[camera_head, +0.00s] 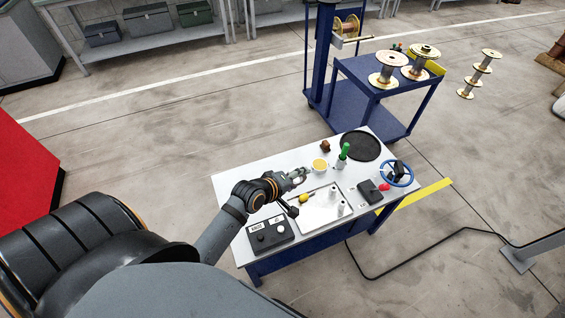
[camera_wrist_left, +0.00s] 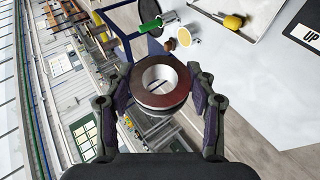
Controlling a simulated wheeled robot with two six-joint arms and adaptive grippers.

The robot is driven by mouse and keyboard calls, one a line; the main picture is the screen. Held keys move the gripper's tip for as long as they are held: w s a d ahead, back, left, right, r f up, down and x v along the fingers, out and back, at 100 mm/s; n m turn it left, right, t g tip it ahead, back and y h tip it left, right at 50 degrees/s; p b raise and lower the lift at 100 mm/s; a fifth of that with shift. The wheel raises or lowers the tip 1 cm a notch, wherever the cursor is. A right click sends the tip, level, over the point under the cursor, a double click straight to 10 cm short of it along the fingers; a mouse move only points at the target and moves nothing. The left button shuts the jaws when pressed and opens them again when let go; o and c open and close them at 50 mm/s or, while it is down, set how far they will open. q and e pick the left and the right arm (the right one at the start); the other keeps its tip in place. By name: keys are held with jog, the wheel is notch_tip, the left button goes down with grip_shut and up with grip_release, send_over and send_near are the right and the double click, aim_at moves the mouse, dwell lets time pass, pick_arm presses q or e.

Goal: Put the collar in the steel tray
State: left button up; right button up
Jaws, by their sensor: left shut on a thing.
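The collar (camera_wrist_left: 150,97) is a thick steel ring with a dark reddish-brown face and a round hole. In the left wrist view it sits between the fingers of my left gripper (camera_wrist_left: 160,97), which is shut on it. In the head view my left gripper (camera_head: 297,176) is over the white worktable, behind and left of the steel tray. The collar is too small there to make out clearly. The steel tray (camera_head: 313,219) is a shallow pale rectangle with light cylinders at its right and a yellow-handled tool (camera_head: 304,198) at its back left. My right gripper is not in view.
On the worktable (camera_head: 250,192) are a yellow cup (camera_head: 320,165), a green-handled item (camera_head: 343,152), a black disc (camera_head: 360,146), a dark box (camera_head: 370,191), a blue handwheel (camera_head: 397,183) and a button box (camera_head: 270,234). A blue cart with spools (camera_head: 388,68) stands behind.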

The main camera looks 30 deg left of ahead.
pick_arm(q)
jog(key=w+f+n+h+b, duration=0.1)
jog(key=w+f+n+b, duration=0.2)
jog(key=f+n+b, duration=0.3)
jog(key=w+d+f+n+t+h+b, duration=0.1)
jog(key=w+f+n+b, duration=0.2)
jog(key=f+n+b, duration=0.3)
jog(key=w+d+f+n+h+b, duration=0.1)
jog(key=w+f+n+b, duration=0.2)
jog(key=f+n+b, duration=0.3)
jog(key=shift+w+d+f+b, duration=0.1)
jog(key=shift+w+f+b, duration=0.1)
jog(key=shift+f+b, duration=0.95)
jog(key=shift+w+d+f+b, duration=0.15)
jog(key=shift+f+b, duration=0.7)
jog(key=shift+b, duration=0.6)
jog(key=shift+f+b, duration=0.5)
jog(key=shift+b, duration=0.15)
jog(key=shift+f+b, duration=0.45)
jog(key=shift+b, duration=0.2)
jog(key=o, duration=1.5)
